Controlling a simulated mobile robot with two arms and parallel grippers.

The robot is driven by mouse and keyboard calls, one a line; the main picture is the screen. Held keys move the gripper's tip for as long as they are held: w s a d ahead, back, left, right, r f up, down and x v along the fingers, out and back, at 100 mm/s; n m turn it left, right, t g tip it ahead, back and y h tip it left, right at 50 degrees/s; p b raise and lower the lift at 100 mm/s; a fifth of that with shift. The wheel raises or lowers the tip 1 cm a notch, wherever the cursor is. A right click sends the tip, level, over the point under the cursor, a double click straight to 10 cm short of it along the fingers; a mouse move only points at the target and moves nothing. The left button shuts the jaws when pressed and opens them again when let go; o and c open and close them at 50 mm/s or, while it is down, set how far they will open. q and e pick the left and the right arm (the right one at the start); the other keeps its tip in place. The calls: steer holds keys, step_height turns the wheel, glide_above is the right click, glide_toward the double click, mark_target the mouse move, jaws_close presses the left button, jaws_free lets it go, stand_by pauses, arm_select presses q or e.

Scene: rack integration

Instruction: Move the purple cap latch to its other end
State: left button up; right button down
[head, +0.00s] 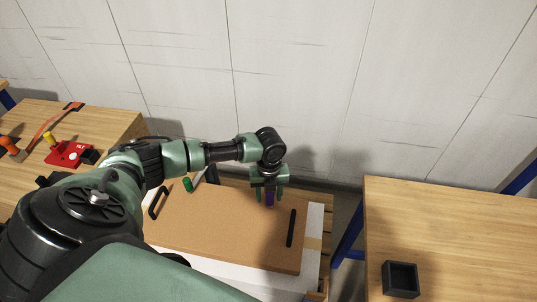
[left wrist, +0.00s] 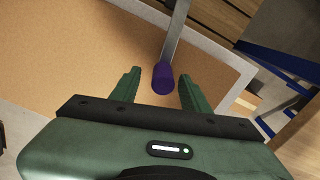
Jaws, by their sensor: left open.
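The purple cap latch (left wrist: 163,78) shows in the left wrist view as a dark purple rounded end with a grey metal bar running up from it. In the head view the purple piece (head: 269,199) is partly hidden by my left gripper (head: 271,196), which points down over the far side of the tan board (head: 225,225). In the left wrist view the fingers of my left gripper (left wrist: 160,78) are apart, one on each side of the purple piece, with gaps. Whether either finger touches it cannot be told. My right gripper is not in view.
The board has a black bar handle (head: 291,228) near its right end and another (head: 158,202) at its left. A table (head: 455,215) at right holds a black open box (head: 401,279). The left table (head: 105,128) holds a red block (head: 66,153). A green-capped piece (head: 188,185) lies behind the board.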

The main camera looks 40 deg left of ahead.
arm_select(q)
step_height(320, 180, up, 8)
steer(key=shift+a+f+b, duration=0.15)
steer(key=shift+f+b, duration=0.05)
steer(key=shift+b, duration=0.5)
